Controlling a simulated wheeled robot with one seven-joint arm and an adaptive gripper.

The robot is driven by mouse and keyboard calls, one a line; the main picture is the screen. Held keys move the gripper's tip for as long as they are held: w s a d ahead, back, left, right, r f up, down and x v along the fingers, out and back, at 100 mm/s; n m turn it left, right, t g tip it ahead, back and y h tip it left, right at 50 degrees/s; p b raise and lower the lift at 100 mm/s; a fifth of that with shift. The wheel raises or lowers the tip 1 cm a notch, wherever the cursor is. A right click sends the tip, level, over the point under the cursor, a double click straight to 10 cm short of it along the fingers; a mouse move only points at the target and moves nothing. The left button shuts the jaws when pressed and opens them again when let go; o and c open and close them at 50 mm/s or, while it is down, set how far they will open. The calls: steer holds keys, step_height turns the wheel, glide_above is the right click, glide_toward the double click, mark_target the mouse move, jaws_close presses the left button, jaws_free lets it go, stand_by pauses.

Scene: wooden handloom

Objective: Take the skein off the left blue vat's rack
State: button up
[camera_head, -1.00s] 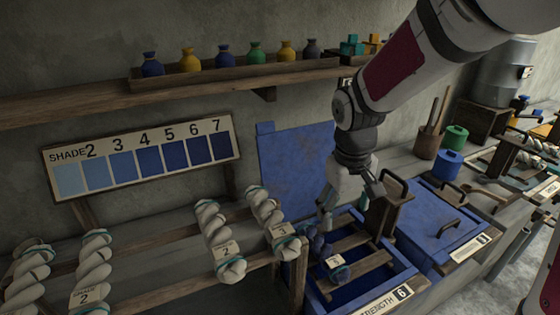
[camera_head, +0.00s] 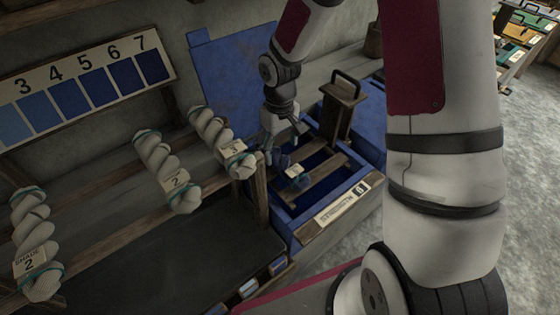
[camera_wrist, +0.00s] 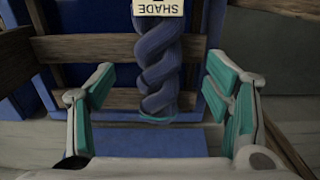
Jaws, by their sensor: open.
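The dark blue twisted skein (camera_head: 284,164) lies across the rack (camera_head: 324,178) in the open left blue vat (camera_head: 296,235). A pale tag hangs at its near end. In the wrist view the skein (camera_wrist: 160,75) runs down the middle, with its "SHADE" tag at the top and a teal tie at its lower end. My gripper (camera_head: 281,143) is over the skein's far end and partly hides it. In the wrist view its teal-padded fingers (camera_wrist: 166,98) are open, one on each side of the skein, with gaps showing between pads and yarn.
The vat's raised blue lid (camera_head: 232,75) stands behind. A wooden block with a handle (camera_head: 341,108) stands close right of my gripper. White skeins, one tagged 3 (camera_head: 218,140), hang on a wooden rail at left. A "STRENGTH 6" label (camera_head: 343,203) is on the vat's front.

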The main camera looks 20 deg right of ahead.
mark_target(280, 157)
steer(key=shift+d+f, duration=0.1)
steer(key=shift+f, duration=2.65)
steer(key=c, duration=1.4)
steer(key=shift+o, duration=0.2)
